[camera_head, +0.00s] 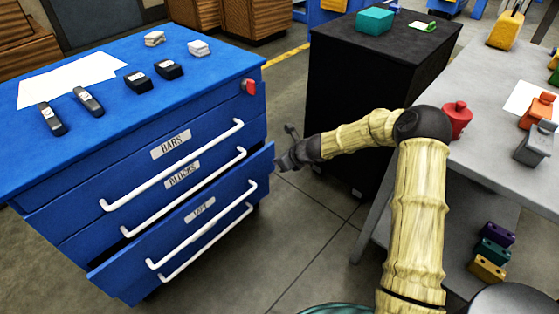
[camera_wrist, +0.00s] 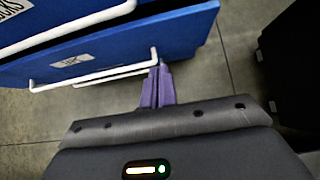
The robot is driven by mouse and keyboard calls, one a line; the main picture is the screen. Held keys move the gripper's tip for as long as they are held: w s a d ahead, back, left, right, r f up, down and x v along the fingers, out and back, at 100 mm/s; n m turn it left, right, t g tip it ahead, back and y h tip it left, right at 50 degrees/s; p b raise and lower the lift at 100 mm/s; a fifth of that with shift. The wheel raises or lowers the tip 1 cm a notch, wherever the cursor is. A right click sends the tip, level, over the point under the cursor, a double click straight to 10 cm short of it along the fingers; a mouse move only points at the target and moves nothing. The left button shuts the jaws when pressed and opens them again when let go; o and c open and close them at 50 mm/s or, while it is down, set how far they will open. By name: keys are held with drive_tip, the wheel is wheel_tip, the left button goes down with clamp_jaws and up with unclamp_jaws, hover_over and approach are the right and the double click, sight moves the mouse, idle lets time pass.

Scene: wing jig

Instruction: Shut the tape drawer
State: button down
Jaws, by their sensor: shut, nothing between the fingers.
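The tape drawer (camera_head: 228,213) is the third labelled drawer of the blue cabinet, and it stands out past the drawers above it. Its white handle (camera_head: 205,226) runs across the front below a small label. In the wrist view the drawer front (camera_wrist: 178,38) fills the upper left, with its handle (camera_wrist: 95,76) along it. My gripper (camera_head: 283,164) is at the drawer's right end. Its purple fingers (camera_wrist: 158,84) are shut and empty, tips close to the right end of the handle. I cannot tell whether they touch it.
The blue cabinet top (camera_head: 130,115) holds several small items. A red piece (camera_head: 248,87) is on the cabinet's upper right corner. A black cabinet (camera_head: 345,95) stands behind my arm, and a grey table (camera_head: 490,150) is at the right. The floor (camera_head: 310,225) before the drawers is clear.

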drive_tip(key=c, duration=1.8)
unclamp_jaws()
drive_tip(key=shift+c, duration=0.2)
drive_tip(key=o, duration=0.3)
drive_tip(key=shift+s+r+n, duration=0.15)
drive_tip(key=shift+s+n, duration=0.05)
drive_tip(key=shift+n, duration=0.1)
drive_tip(key=shift+o, duration=0.2)
drive_tip(key=s+d+r+n+g+h, duration=0.1)
drive_tip(key=s+d+r+n+h, duration=0.1)
drive_tip(key=s+d+r+n, duration=0.2)
drive_tip(key=s+d+r+n+g+h, duration=0.1)
drive_tip(key=s+d+r+n, duration=0.3)
drive_tip(key=s+d+n, duration=0.4)
drive_tip(key=s+d+r+n+g+h, duration=0.1)
drive_tip(key=s+d+r+n+h, duration=0.2)
drive_tip(key=s+n, duration=1)
drive_tip(key=s+d+r, duration=0.1)
drive_tip(key=s+d, duration=0.2)
drive_tip(key=s, duration=0.4)
drive_tip(key=shift+d+r+h, duration=0.2)
drive_tip(key=shift+r+h, duration=0.2)
